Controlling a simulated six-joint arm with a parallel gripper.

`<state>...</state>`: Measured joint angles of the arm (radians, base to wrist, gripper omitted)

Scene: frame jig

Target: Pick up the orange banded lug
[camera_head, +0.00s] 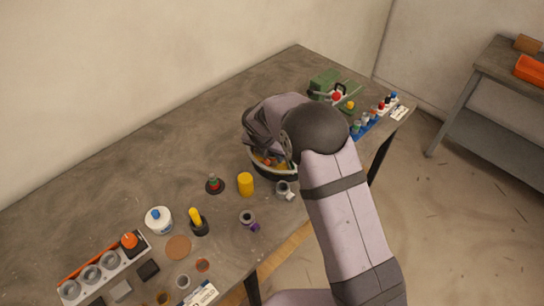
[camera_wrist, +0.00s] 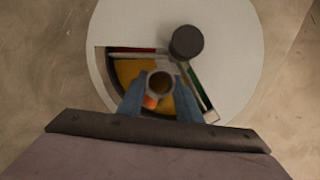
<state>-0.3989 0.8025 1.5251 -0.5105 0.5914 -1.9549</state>
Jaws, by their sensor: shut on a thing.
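In the wrist view, my gripper (camera_wrist: 160,102) has its two blue fingers closed on the sides of a small hollow lug. The orange banded lug (camera_wrist: 160,83) shows a grey round mouth and an orange patch low on its side. It is over the open sector of a round container with a pale cover (camera_wrist: 120,30). I cannot tell how high the lug is above the container floor. In the head view, the container (camera_head: 272,175) is mostly hidden behind my arm, and the fingers and lug cannot be made out.
A dark round knob (camera_wrist: 186,42) stands on the cover close to the lug. In the head view, a purple banded lug (camera_head: 248,218), a white banded lug (camera_head: 284,188) and a yellow cylinder (camera_head: 245,184) stand nearby. A green device (camera_head: 325,83) is behind. The table's back left is clear.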

